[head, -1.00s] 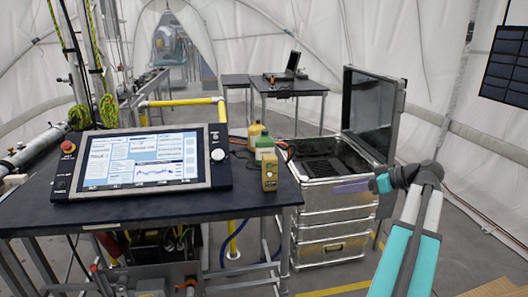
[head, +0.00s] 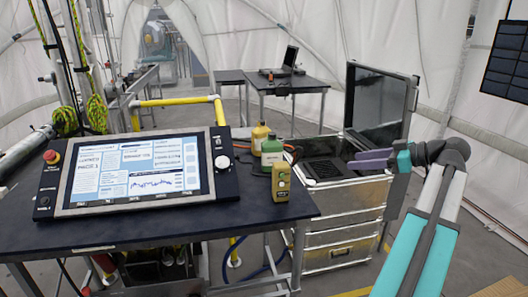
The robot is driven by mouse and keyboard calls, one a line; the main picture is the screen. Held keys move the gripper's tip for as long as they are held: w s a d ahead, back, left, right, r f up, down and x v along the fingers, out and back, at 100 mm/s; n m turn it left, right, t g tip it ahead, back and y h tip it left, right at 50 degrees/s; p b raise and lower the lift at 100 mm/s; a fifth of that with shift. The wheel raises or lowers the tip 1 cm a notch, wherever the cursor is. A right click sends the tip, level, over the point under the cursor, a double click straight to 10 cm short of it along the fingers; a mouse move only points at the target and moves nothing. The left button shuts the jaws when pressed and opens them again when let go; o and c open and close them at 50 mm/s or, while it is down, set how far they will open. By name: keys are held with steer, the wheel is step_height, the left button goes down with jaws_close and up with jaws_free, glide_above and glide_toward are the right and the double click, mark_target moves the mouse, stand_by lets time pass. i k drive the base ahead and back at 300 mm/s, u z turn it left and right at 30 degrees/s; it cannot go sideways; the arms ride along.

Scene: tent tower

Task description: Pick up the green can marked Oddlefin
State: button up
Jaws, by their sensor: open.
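A green container (head: 271,150) with a pale label stands upright near the right back edge of the dark desk. Its marking is too small to read, so I cannot tell if it says Oddlefin. A yellow handheld device (head: 281,183) stands in front of it and hides its lower right part. My gripper (head: 352,163), with purple fingers, is at the right, apart from the green container and to its right. It appears over the open metal case, open and empty.
A yellow bottle (head: 259,137) stands just behind the green container. A large screen console (head: 135,174) fills the desk's left. The open metal case (head: 345,203) with its raised lid (head: 381,107) stands right of the desk. Farther tables (head: 290,84) stand behind.

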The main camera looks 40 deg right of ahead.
mark_target(272, 148)
steer(key=i, duration=1)
